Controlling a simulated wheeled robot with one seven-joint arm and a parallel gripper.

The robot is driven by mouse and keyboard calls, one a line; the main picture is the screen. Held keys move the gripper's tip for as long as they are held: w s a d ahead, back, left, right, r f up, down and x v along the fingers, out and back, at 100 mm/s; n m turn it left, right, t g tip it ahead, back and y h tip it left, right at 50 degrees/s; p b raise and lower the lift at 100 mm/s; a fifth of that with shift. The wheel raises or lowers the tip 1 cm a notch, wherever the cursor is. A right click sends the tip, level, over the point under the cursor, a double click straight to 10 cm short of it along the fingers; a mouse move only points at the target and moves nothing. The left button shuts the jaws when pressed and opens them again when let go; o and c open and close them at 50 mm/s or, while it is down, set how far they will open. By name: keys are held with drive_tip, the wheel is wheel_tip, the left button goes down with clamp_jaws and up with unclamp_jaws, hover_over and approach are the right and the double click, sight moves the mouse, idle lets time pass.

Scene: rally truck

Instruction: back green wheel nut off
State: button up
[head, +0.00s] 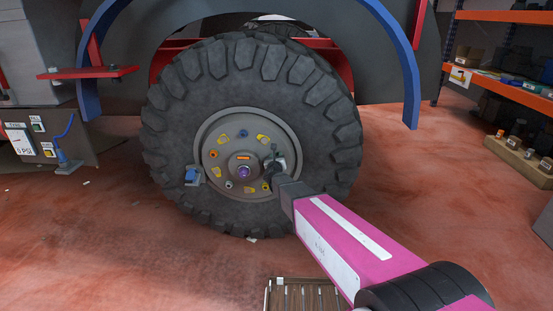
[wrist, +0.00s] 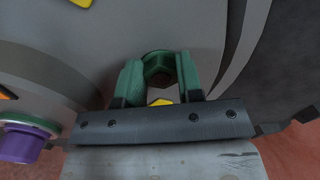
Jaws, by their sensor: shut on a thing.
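The green wheel nut (wrist: 159,68) shows in the wrist view as a dark green six-sided piece against the grey wheel disc (wrist: 100,50). My gripper (wrist: 160,78) has its two green-tipped fingers on either side of the nut, shut on it. The nut appears to be at the disc; I cannot tell whether it is still threaded on. In the head view my gripper (head: 273,163) reaches the right side of the hub and hides this nut. The big black tyre (head: 165,130) stands upright around the disc.
A purple hub cap piece (wrist: 20,146) is left of my gripper. A slatted tray (head: 268,298) lies on the floor in front. Shelves (head: 500,85) stand at right.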

drive_tip(key=shift+n, duration=0.3)
drive_tip(key=shift+w+d+f+m, duration=0.1)
drive_tip(key=shift+f+m, duration=0.1)
drive_tip(key=shift+m, duration=5.25)
drive_tip(key=shift+w+d+f+m, duration=0.1)
drive_tip(key=shift+f+m, duration=0.1)
drive_tip(key=shift+m, duration=5.3)
drive_tip(key=shift+w+d+f+m, duration=0.1)
drive_tip(key=shift+f+m, duration=0.1)
drive_tip(key=shift+m, duration=5.25)
